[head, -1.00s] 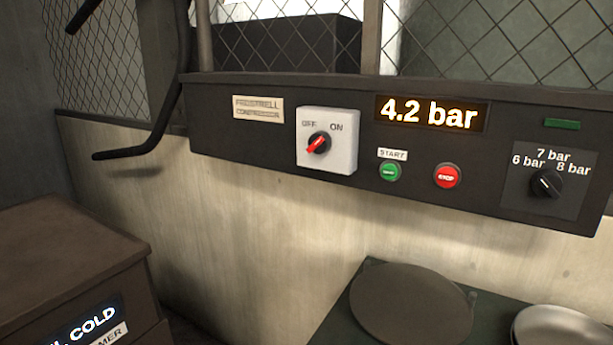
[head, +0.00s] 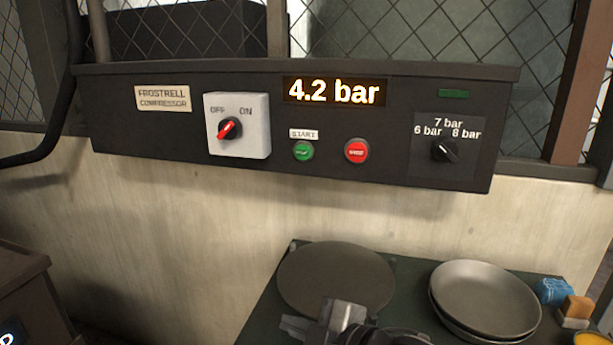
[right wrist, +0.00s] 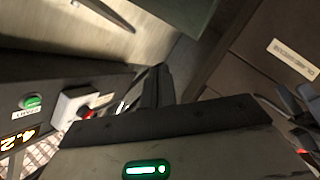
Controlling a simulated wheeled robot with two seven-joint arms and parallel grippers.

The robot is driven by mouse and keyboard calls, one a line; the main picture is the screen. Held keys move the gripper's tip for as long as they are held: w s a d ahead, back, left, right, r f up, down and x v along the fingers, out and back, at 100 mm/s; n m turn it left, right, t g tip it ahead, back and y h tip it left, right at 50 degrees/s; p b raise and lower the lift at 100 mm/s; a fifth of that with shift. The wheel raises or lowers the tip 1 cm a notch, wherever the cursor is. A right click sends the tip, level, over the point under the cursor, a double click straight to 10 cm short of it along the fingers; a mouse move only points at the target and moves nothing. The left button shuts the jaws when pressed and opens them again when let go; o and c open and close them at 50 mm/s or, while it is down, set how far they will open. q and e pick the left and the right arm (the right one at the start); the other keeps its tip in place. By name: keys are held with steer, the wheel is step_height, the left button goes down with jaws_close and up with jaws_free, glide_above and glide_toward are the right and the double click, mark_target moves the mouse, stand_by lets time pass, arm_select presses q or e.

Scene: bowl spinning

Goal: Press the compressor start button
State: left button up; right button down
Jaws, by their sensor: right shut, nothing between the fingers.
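The compressor panel (head: 190,165) is a long dark box on the wall. Its green start button (head: 303,151) sits under a START label, left of the red stop button (head: 356,151). The start button also shows, upside down, at the left of the right wrist view (right wrist: 31,102). The display (head: 335,91) reads 4.2 bar. A white switch box (head: 250,143) has a red OFF/ON handle, turned diagonally. My right gripper (head: 292,326) is low at the bottom of the head view, below and apart from the button. It is shut and empty; its dark fingers show in the right wrist view (right wrist: 158,88).
A green-topped table (head: 262,318) below the panel holds a round grey plate (head: 335,275), stacked metal bowls (head: 485,298), and sponge-like blocks (head: 575,308). A black selector knob (head: 444,150) is at the panel's right. A brown cabinet (head: 25,290) stands lower left. The wall below the panel is bare.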

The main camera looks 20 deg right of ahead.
arm_select(q)
step_height(320, 180, down, 8)
steer(key=s+a+n+g+b, duration=0.1)
steer(key=s+b, duration=0.1)
steer(key=b, duration=0.2)
steer(key=shift+s+r+n+b, duration=0.2)
steer(key=shift+n+b, duration=0.1)
steer(key=shift+b, duration=0.1)
arm_select(e)
steer(key=w+d+r+n+t+h, duration=0.2)
steer(key=d+r, duration=0.1)
steer(key=r, duration=0.7)
steer(key=w+d+r+n+t+h, duration=0.2)
steer(key=d+r+t, duration=0.1)
steer(key=r, duration=0.7)
steer(key=shift+w+d+r+n, duration=0.3)
steer(key=shift+w+d, duration=0.1)
steer(key=shift+d, duration=0.3)
glide_toward(296, 152)
steer(key=w+a, duration=0.2)
steer(key=a, duration=0.1)
steer(key=w, duration=0.1)
steer(key=w+d, duration=0.2)
steer(key=shift+w+f+p, duration=0.3)
steer(key=shift+w+p, duration=0.05)
arm_select(q)
steer(key=shift+r, duration=0.1)
